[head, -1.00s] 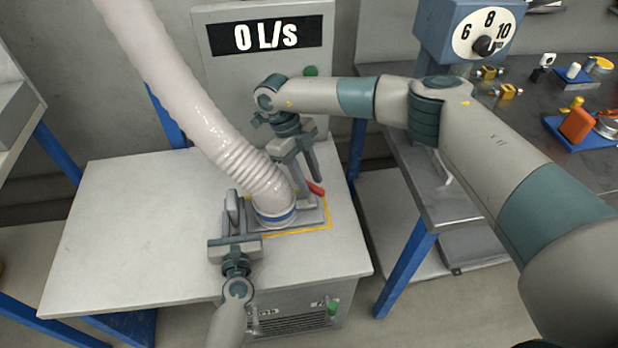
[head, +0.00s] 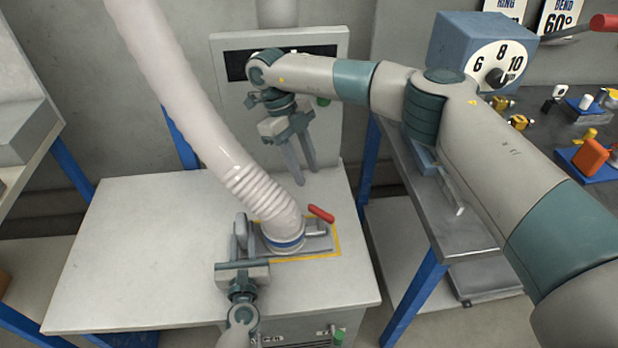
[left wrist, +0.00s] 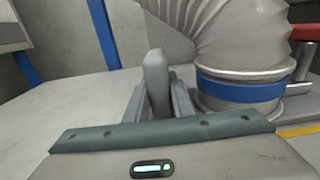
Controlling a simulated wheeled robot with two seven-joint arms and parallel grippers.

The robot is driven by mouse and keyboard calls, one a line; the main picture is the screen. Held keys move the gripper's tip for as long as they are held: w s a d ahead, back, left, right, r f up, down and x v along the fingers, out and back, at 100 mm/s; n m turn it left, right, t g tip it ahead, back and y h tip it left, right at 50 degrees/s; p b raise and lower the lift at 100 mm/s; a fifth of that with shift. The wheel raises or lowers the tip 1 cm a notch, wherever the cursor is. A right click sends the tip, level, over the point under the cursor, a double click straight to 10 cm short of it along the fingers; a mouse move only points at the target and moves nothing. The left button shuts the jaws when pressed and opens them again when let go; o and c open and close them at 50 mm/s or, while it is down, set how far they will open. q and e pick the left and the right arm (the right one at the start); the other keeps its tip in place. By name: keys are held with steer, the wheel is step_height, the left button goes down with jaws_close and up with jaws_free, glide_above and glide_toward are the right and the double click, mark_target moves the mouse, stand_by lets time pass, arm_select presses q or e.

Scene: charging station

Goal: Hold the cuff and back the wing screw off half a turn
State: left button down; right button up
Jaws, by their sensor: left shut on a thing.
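The pale hose ends in a cuff with a blue band (head: 284,244), seated on a grey base plate on the white cabinet top. The band also shows in the left wrist view (left wrist: 240,92). A grey upright tab (left wrist: 156,78) with a rounded top stands left of the cuff. My left gripper (head: 241,244) is shut on this tab. A red-handled lever (head: 321,213) sits at the cuff's right side. My right gripper (head: 306,175) is open and empty, behind and above the lever, apart from it. I cannot tell which part is the wing screw.
A yellow outline (head: 338,240) borders the base plate. A panel with a dark display (head: 322,51) stands behind the cabinet, partly hidden by my right arm. The cabinet top's left side is clear.

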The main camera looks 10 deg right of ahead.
mark_target(321, 211)
steer(key=shift+r, duration=0.15)
stand_by(0.4)
steer(key=shift+s+d+r+t+y, duration=0.25)
steer(key=shift+s+d+t+y, duration=0.55)
steer(key=shift+s+d, duration=0.15)
steer(key=shift+s+d+r+t+y, duration=0.2)
steer(key=shift+s+d+t+y, duration=0.6)
steer(key=shift+s+d, duration=0.1)
steer(key=shift+f, duration=0.15)
step_height(321, 211, down, 12)
steer(key=shift+r, duration=0.15)
steer(key=shift+c, duration=0.6)
jaws_close()
